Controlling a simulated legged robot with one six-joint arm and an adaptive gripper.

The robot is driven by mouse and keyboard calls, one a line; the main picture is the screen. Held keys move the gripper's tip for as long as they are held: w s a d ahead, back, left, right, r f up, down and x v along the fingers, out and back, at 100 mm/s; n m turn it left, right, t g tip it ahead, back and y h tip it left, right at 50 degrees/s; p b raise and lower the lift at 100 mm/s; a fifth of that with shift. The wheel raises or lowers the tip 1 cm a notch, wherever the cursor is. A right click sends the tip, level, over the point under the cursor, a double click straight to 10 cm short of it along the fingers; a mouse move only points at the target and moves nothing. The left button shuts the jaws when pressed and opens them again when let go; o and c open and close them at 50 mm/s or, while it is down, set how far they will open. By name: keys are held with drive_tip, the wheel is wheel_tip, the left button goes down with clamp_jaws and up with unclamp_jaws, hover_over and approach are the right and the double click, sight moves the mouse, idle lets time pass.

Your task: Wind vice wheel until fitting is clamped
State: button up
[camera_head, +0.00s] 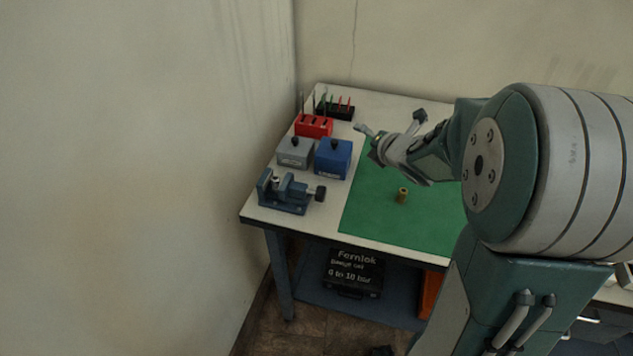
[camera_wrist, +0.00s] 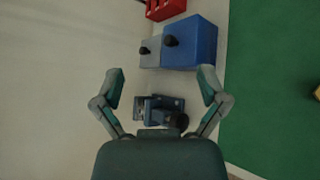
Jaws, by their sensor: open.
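A blue-grey vice (camera_head: 283,200) sits at the front left corner of the white bench. Its dark wheel (camera_head: 320,193) is on its right end. A small pale piece shows at the vice jaws, but I cannot tell what it is or whether it is gripped. A small brass fitting (camera_head: 402,195) stands on the green mat (camera_head: 375,215). My gripper (camera_head: 390,123) is open and empty, above the bench. In the wrist view the vice (camera_wrist: 153,103) and its wheel (camera_wrist: 179,121) lie below and between my spread fingers (camera_wrist: 160,78), apart from them.
A grey box (camera_head: 295,155) and a blue box (camera_head: 333,160), each with a black knob, stand behind the vice. A red rack (camera_head: 313,127) and a black rack (camera_head: 336,111) are farther back. A wall borders the bench's left side. The mat is mostly clear.

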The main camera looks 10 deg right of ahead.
sight(325, 194)
drive_tip(key=s+f+n+y, duration=0.1)
drive_tip(key=f+n+y, duration=0.2)
drive_tip(key=n, duration=0.1)
drive_tip(key=s+a+f+n+g+y, duration=0.1)
drive_tip(key=f+n+y, duration=0.2)
drive_tip(key=f+n, duration=0.1)
drive_tip(key=s+a+f+n+g+y, duration=0.1)
drive_tip(key=f+n+y, duration=0.2)
drive_tip(key=f+n, duration=0.1)
drive_tip(key=shift+s+n+y, duration=0.1)
drive_tip(key=shift+n+y, duration=0.3)
drive_tip(key=shift+n, duration=0.4)
drive_tip(key=s+n+y, duration=0.1)
drive_tip(key=s+f+n+g+y, duration=0.1)
drive_tip(key=n, duration=0.1)
drive_tip(key=s+f+n+g+y, duration=0.1)
drive_tip(key=s, duration=0.1)
drive_tip(key=shift+s+a+f+y, duration=0.1)
drive_tip(key=shift+y, duration=0.3)
drive_tip(key=x, duration=1)
drive_tip(key=shift+a, duration=0.35)
drive_tip(key=c, duration=1.2)
